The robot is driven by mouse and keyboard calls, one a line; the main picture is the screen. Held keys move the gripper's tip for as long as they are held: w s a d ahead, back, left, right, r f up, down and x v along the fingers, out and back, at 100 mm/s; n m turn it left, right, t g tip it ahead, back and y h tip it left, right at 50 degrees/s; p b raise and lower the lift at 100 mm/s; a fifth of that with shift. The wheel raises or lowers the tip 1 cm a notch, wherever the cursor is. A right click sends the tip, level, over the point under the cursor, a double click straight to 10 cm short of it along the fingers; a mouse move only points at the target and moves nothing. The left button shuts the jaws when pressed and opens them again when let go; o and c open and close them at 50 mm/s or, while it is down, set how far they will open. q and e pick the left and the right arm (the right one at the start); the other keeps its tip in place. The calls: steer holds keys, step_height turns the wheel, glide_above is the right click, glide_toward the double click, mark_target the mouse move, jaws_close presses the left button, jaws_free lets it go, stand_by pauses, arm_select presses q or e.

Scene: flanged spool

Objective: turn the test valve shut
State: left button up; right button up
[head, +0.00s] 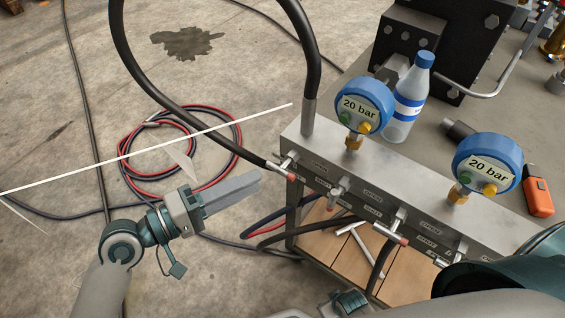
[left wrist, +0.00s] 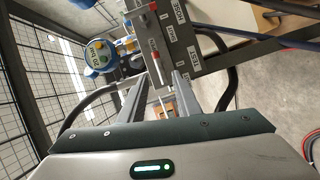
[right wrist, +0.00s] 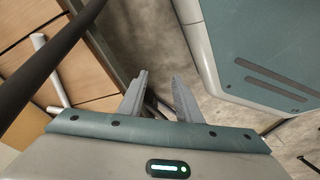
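The valve block (head: 410,205) is a grey metal box carrying several small lever valves with red tips. In the left wrist view a label reading TEST (left wrist: 192,56) is on its face. A red-and-silver lever (left wrist: 155,62) shows beyond and between the left fingertips there; I take it for the test valve, but cannot be sure. My left gripper (head: 255,181) is left of the block, pointing at it, apart from the levers; the left wrist view shows it open and empty (left wrist: 160,82). My right gripper (right wrist: 160,85) is open and empty beside the bench.
Two blue gauges (head: 364,104) (head: 487,166) reading 20 bar stand on the block. A black hose (head: 160,90) arches over to it. A water bottle (head: 408,100) and orange device (head: 538,192) are behind. Coiled hoses (head: 180,155) lie on the floor.

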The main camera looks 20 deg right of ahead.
mark_target(276, 171)
arm_select(q)
steer(key=p+x, duration=0.1)
steer(key=x, duration=0.7)
steer(key=shift+w+d+f, duration=0.1)
steer(key=shift+d, duration=0.25)
steer(key=shift+c, duration=0.2)
